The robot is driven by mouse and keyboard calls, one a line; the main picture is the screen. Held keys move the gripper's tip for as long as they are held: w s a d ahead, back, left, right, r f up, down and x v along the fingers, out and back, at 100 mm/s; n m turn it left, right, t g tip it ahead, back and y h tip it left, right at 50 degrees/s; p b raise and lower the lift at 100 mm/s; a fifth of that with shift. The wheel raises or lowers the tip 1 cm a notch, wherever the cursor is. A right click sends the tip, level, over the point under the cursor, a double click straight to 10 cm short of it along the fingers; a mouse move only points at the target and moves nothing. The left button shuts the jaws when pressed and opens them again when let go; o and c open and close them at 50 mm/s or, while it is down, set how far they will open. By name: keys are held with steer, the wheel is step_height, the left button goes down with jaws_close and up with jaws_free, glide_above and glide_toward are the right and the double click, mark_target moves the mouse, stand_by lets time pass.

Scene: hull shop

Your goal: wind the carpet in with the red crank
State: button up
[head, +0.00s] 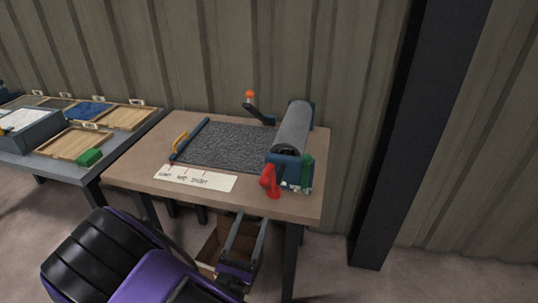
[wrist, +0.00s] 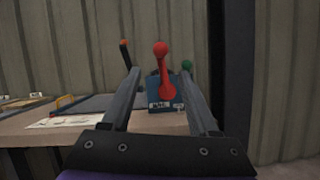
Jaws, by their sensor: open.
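The red crank (head: 269,181) is on the near end of the roller stand at the right of the table. It also shows in the wrist view (wrist: 161,70), upright in the picture and between my two fingers. The grey carpet (head: 225,146) lies flat on the table, running left from the roller (head: 293,127), which has carpet wound on it. A blue bar with a yellow handle (head: 180,142) is at the carpet's left end. My gripper (head: 248,220) is open and empty, in front of the table's near edge, apart from the crank.
A green part (head: 307,172) is right of the red crank, and an orange-knobbed lever (head: 250,97) stands behind the carpet. A paper strip (head: 195,178) lies in front. A cardboard box (head: 212,245) is under the table. A dark post (head: 400,130) stands right.

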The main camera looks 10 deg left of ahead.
mark_target(271, 163)
steer(key=p+x, duration=0.1)
steer(key=x, duration=1.6)
steer(key=shift+w, duration=0.1)
steer(key=shift+c, duration=0.2)
jaws_close()
steer(key=shift+f, duration=0.1)
stand_by(0.5)
